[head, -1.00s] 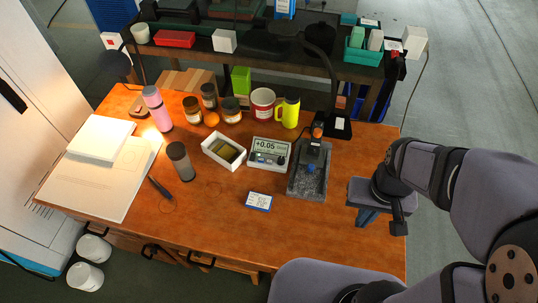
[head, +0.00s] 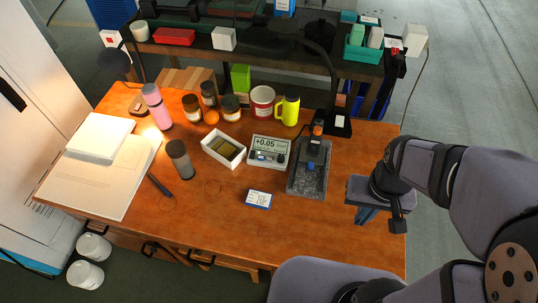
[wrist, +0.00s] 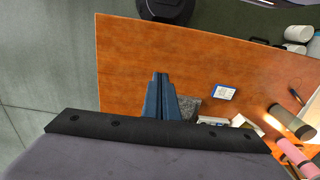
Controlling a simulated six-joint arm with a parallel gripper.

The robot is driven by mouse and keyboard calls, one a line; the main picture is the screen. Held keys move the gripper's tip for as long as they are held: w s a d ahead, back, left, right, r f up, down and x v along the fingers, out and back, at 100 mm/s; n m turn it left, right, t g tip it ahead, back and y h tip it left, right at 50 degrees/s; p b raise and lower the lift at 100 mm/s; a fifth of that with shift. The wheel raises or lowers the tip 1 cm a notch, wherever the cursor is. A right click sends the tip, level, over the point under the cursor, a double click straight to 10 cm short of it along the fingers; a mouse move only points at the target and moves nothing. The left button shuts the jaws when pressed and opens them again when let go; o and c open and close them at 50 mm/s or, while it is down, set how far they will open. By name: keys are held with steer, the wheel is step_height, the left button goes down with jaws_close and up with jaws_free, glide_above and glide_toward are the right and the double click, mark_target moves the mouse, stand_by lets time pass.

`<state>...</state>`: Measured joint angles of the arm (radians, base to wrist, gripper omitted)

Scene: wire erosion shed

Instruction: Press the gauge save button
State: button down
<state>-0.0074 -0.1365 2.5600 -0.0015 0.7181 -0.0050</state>
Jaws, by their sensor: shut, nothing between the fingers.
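The gauge (head: 269,151) is a light box with a display reading +0.05 and a row of small controls below it. It stands near the middle of the desk, and part of it shows in the wrist view (wrist: 213,121). The save button cannot be told apart from the other controls at this size. My gripper (head: 366,215) is above the right end of the desk, to the right of the gauge and clear of it. Its blue fingers (wrist: 160,78) are together and empty in the wrist view.
A dark granite stand (head: 308,180) is between the gauge and my gripper. A white box (head: 223,150) is left of the gauge. A small card (head: 258,199) lies in front. A yellow mug (head: 287,110) and several jars stand behind. The front right of the desk (head: 330,240) is bare.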

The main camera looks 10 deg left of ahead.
steer(key=s+a+f+g+y+b, duration=0.1)
steer(key=a+f+b, duration=0.45)
steer(key=f, duration=0.25)
steer(key=s+a+f+g+b, duration=0.1)
steer(key=a+f+g+b, duration=0.1)
steer(key=a+f+b, duration=0.45)
steer(key=w+a+f+m+t+y, duration=0.1)
steer(key=w+a+f+m+y, duration=0.2)
steer(key=a, duration=0.4)
steer(key=w+a+f+m+t+y, duration=0.1)
steer(key=w+a+m+y, duration=0.1)
steer(key=w+a, duration=0.35)
steer(key=w+a+r+m+t, duration=0.1)
steer(key=w+r+m+t, duration=0.2)
steer(key=w+m, duration=0.4)
steer(key=w+a+r+m+t, duration=0.1)
steer(key=w+r+m+t, duration=0.2)
steer(key=w+m, duration=0.4)
steer(key=w+t, duration=0.1)
steer(key=w, duration=0.4)
steer(key=shift+w+a+r+t, duration=0.25)
steer(key=shift+a+r+t, duration=0.05)
steer(key=shift+r+t, duration=0.1)
steer(key=shift+f, duration=0.1)
